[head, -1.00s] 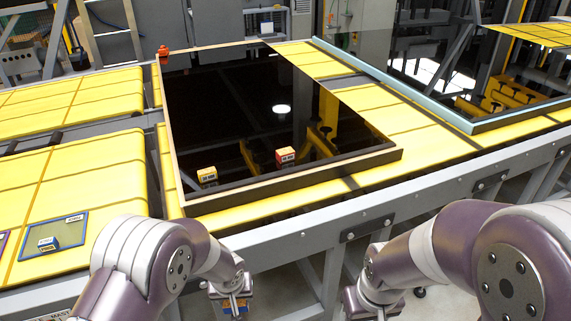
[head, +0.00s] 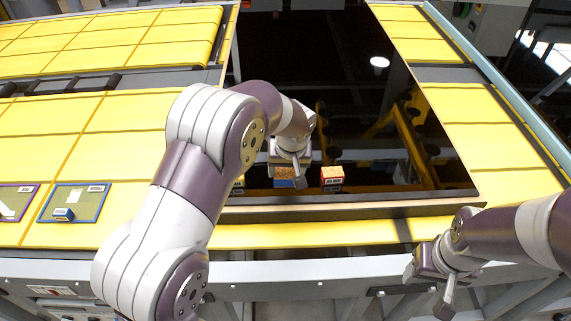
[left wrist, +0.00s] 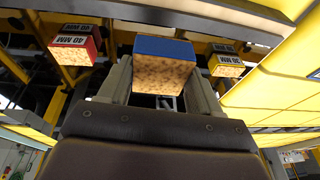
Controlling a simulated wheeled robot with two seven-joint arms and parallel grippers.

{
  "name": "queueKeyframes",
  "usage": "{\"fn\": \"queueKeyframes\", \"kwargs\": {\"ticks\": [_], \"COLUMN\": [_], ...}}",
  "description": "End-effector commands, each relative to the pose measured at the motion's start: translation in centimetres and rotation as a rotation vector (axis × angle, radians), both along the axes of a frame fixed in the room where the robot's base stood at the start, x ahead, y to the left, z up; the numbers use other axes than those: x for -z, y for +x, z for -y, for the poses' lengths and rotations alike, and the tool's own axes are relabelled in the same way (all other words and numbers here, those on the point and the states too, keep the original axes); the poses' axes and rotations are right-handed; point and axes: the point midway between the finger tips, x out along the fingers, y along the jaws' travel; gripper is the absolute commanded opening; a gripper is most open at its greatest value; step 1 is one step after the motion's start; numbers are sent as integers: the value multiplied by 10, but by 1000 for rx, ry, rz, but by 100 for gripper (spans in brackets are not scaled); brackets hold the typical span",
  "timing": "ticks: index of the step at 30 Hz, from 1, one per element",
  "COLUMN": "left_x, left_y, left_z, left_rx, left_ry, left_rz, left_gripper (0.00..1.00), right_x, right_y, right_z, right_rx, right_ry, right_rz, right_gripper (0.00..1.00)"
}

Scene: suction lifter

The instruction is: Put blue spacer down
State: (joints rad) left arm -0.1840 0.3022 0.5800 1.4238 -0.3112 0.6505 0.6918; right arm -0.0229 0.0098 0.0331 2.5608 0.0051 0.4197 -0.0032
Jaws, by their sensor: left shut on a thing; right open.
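The blue spacer (head: 284,181), a small block with a speckled cork-like face, is held in my left gripper (head: 297,172) over the front part of the dark glass panel (head: 380,186). In the left wrist view the blue spacer (left wrist: 165,72) sits between the two fingers, which are shut on it. I cannot tell whether it touches the glass. A red spacer (head: 332,175) stands just right of it, and a yellow spacer (head: 238,184) to its left is mostly hidden by my left arm. My right gripper (head: 446,298) is open and empty in front of the conveyor.
A light frame edge (head: 335,209) runs along the panel's front.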

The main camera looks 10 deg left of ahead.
Motion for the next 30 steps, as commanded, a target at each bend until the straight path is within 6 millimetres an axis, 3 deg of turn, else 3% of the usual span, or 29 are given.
{"fn": "queueKeyframes", "kwargs": {"ticks": [1,6,15,23,24,26,30], "left_x": [2,22,63,67,67,66,66], "left_y": [11,36,39,39,39,39,39], "left_z": [-6,-15,-16,-16,-16,-16,-16], "left_rx": [-3,0,1,1,1,1,1], "left_ry": [1,0,0,0,0,0,0], "left_rz": [-4,-2,-1,0,0,0,0], "left_gripper": [22,22,21,21,70,90,90], "right_x": [-12,-19,-39,-35,-35,-36,-36], "right_y": [0,0,0,0,0,0,0], "right_z": [0,0,0,0,0,0,0], "right_rx": [0,0,0,0,0,0,0], "right_ry": [0,0,0,0,0,0,0], "right_rz": [0,0,0,0,0,0,0], "right_gripper": [59,59,59,59,59,59,59]}}
